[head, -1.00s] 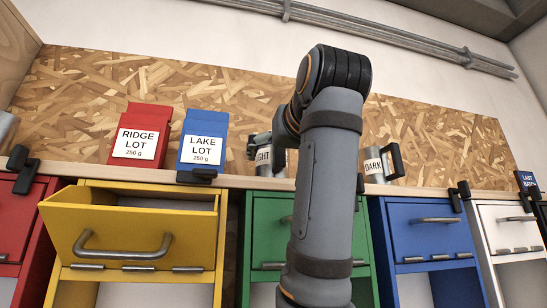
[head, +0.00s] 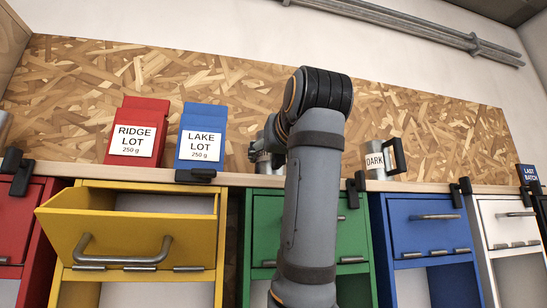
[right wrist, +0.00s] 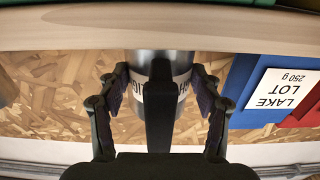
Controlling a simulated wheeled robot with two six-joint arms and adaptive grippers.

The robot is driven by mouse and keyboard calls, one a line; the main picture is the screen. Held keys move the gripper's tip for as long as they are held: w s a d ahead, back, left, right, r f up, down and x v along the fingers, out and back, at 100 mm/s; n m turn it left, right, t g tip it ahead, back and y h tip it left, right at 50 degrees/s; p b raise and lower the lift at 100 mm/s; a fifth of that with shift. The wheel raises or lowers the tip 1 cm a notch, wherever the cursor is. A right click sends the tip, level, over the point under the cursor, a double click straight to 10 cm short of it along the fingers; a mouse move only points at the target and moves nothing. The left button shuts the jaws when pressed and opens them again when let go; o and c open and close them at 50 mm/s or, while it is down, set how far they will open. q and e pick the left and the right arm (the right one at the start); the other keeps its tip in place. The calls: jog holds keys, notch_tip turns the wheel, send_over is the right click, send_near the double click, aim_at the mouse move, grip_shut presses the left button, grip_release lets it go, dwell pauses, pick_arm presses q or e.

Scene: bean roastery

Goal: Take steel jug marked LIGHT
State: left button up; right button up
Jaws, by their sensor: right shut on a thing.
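The steel jug marked LIGHT (right wrist: 147,62) stands upside down in the right wrist view, with part of its label showing and its dark handle (right wrist: 160,110) towards me. My right gripper (right wrist: 161,84) has a finger on each side of the jug and is shut on it. In the head view the jug (head: 270,166) shows only as a bit of steel at the shelf, mostly hidden by my right gripper (head: 262,150) and arm. I cannot tell whether it still touches the shelf. My left gripper is not in view.
A red RIDGE LOT bag (head: 136,131) and blue LAKE LOT bag (head: 201,136) stand left of the jug. A steel jug marked DARK (head: 376,160) stands to the right. A yellow drawer (head: 100,229) hangs open below the shelf (head: 232,180).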

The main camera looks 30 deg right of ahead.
jog(key=shift+r, duration=0.35)
notch_tip(320, 180, up, 2)
jog(key=shift+w+d+r+b, duration=0.1)
jog(key=shift+b, duration=0.5)
jog(key=s+a+r, duration=0.1)
jog(key=r, duration=0.1)
jog(key=s+r, duration=0.1)
jog(key=r, duration=0.1)
jog(key=s+a+r, duration=0.1)
jog(key=s+r, duration=0.1)
jog(key=shift+a, duration=0.3)
jog(key=shift+c, duration=0.2)
jog(key=s+a+r, duration=0.4)
jog(key=s+a, duration=0.1)
jog(key=s, duration=0.3)
jog(key=shift+p, duration=0.45)
jog(key=shift+a, duration=0.1)
jog(key=o, duration=0.8)
jog(key=shift+w, duration=0.1)
jog(key=c, duration=0.9)
jog(key=shift+c, duration=0.6)
